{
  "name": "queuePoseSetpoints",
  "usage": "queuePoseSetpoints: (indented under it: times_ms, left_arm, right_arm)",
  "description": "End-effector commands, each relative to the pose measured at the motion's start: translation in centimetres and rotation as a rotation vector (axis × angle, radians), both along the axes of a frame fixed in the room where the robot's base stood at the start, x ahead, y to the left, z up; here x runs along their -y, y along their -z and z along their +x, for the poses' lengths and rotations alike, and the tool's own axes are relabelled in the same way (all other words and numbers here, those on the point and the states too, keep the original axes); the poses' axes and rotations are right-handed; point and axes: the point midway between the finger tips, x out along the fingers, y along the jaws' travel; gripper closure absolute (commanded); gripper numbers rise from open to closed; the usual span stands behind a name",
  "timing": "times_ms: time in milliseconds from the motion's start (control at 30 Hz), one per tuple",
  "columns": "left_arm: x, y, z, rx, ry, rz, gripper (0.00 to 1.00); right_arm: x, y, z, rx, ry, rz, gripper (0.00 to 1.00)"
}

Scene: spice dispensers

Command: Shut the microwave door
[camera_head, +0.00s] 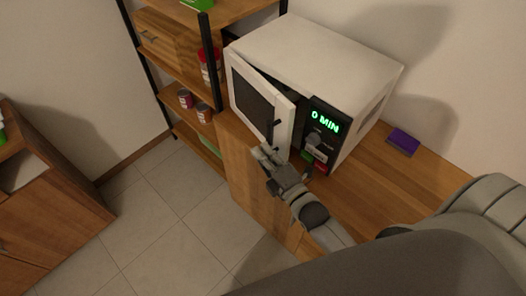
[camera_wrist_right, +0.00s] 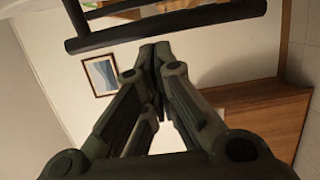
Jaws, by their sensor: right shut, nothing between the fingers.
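The white microwave (camera_head: 325,55) stands on a wooden counter. Its door (camera_head: 284,118), with a dark window and a dark handle (camera_head: 270,136), is partly open, its free right edge standing out from the body. My right gripper (camera_head: 262,152) is at the lower front of the door, just below the handle. Whether it touches the door cannot be told. In the right wrist view the fingers (camera_wrist_right: 157,62) are closed together with nothing between them. My left gripper is out of view.
A purple box (camera_head: 403,141) lies on the counter (camera_head: 365,180) right of the microwave. A shelf with black posts (camera_head: 210,60) and several jars and cans stands at left. A wooden cabinet (camera_head: 50,220) is at far left. The tiled floor (camera_head: 160,235) between is clear.

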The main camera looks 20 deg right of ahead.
Motion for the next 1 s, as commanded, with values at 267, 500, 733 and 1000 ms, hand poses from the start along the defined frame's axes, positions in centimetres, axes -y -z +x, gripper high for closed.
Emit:
queuePoseSetpoints:
  times_ms: [267,500,733,1000]
  left_arm:
    - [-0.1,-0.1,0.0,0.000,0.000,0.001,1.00]
    - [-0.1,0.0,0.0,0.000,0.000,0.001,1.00]
    - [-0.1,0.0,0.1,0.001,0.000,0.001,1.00]
    - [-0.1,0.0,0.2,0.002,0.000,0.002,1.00]
  right_arm:
    - [4.9,0.1,0.2,-0.001,0.000,-0.008,1.00]
    - [7.4,0.0,0.5,-0.001,0.000,-0.002,1.00]
    - [7.4,0.0,0.5,0.000,0.000,-0.001,1.00]
    - [7.3,0.0,0.8,0.000,-0.001,0.000,1.00]
